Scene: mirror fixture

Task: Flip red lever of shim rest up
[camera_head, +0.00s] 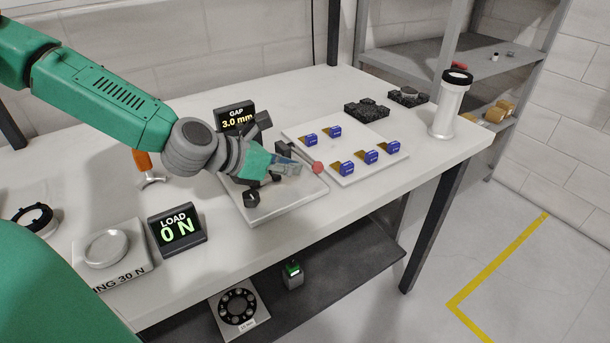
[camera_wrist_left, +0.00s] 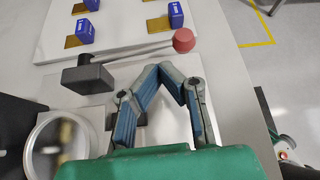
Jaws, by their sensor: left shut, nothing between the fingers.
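The red lever is a thin metal rod with a red knob (camera_head: 317,168) at its end. In the left wrist view the knob (camera_wrist_left: 184,40) is at upper centre, and the rod runs left to a dark pivot block (camera_wrist_left: 88,78) on the pale plate (camera_head: 290,205) of the shim rest. The rod appears to lie low, reaching out sideways from the block. My left gripper (camera_head: 299,170) is shut and empty, just short of the knob in the head view. In the left wrist view its fingertips (camera_wrist_left: 166,70) are below the rod in the picture, apart from the knob. My right gripper is not in view.
A gap display (camera_head: 235,116) reading 3.0 mm stands behind the fixture. A white board (camera_head: 375,170) with several blue-handled shims lies right of the lever. A load display (camera_head: 176,228) reading 0 N and a white cylinder (camera_head: 450,105) stand further off. The front right tabletop is clear.

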